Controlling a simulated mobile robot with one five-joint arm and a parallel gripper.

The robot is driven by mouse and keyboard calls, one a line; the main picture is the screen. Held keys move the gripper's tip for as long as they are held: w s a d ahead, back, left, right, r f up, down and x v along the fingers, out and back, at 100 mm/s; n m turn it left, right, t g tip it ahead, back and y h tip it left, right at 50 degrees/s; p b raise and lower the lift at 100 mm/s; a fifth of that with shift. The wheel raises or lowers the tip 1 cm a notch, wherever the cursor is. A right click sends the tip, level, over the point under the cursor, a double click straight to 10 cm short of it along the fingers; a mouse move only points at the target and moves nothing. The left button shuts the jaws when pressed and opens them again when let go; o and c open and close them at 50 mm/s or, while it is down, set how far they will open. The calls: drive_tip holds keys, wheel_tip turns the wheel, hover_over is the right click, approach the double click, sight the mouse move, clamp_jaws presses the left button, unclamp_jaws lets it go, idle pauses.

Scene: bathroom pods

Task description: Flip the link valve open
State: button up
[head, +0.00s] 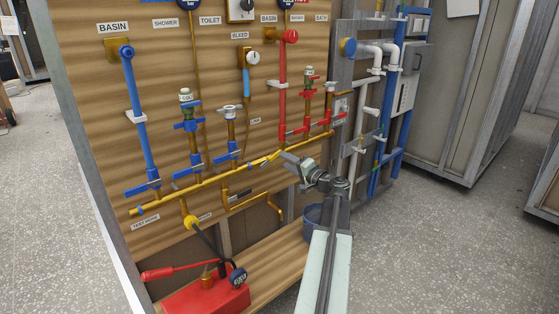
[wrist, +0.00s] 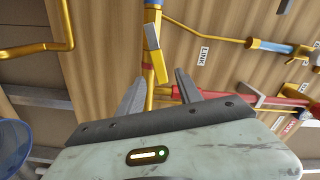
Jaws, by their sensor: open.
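The link valve's yellow lever (head: 268,159) sits on the yellow pipe that runs along the lower board. In the wrist view its yellow and grey lever (wrist: 152,40) lies close to the pipe's line, slightly slanted, just ahead of my fingertips. The LINK label (wrist: 204,56) is on the wood right of it. My gripper (head: 286,159) is in front of the board, just right of the lever. In the wrist view my gripper (wrist: 160,77) has its two grey fingers apart, with the pipe behind the gap. It holds nothing, and I see no clear contact with the lever.
Red pipes (wrist: 222,94) run right of my fingers. Blue-handled valves (head: 231,151) stand left on the board. A red test pump (head: 205,295) sits on the lower shelf, and a blue bucket (head: 313,216) is below my gripper. Speckled floor (head: 440,240) is clear at right.

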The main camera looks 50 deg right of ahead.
sight(277, 156)
drive_tip(key=x, duration=0.4)
drive_tip(key=shift+w, duration=0.25)
clamp_jaws()
idle(1.1)
